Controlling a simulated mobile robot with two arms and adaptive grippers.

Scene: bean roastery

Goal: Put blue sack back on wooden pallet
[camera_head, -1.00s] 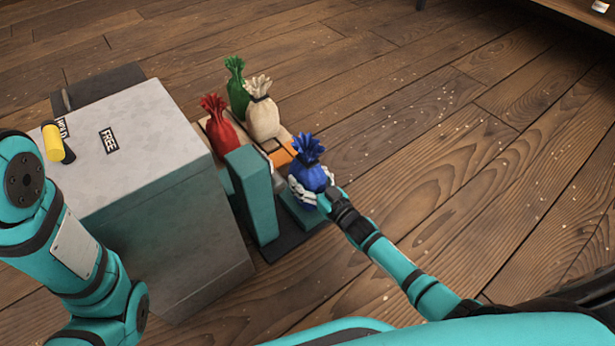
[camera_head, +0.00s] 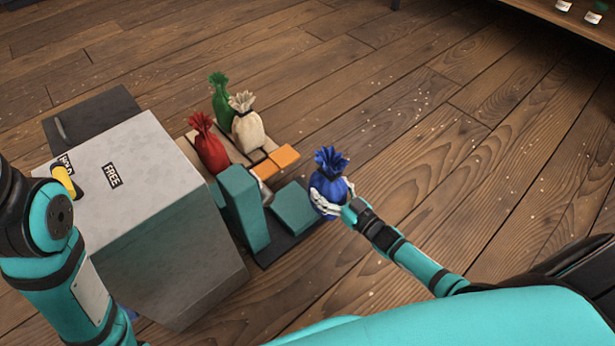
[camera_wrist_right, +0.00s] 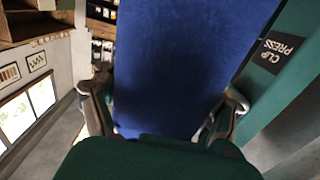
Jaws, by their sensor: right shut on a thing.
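The blue sack (camera_head: 329,186) is upright with its tied top up, held by my right gripper (camera_head: 340,210) just right of the teal press. In the right wrist view the blue sack (camera_wrist_right: 185,70) fills the middle between the two fingers of my right gripper (camera_wrist_right: 165,110). The wooden pallet (camera_head: 190,140) lies on the floor beyond the press and bears a red sack (camera_head: 209,150), a green sack (camera_head: 220,105) and a cream sack (camera_head: 248,128). My left arm shows at the left edge, but its gripper is out of view.
The teal press has a tall block (camera_head: 243,205) and a low block (camera_head: 295,209) on a dark base. Orange pieces (camera_head: 284,157) lie at the pallet's near right. A grey cabinet (camera_head: 150,190) with a "FREE" label and a yellow-handled lever (camera_head: 66,181) stands left. Floor at right is clear.

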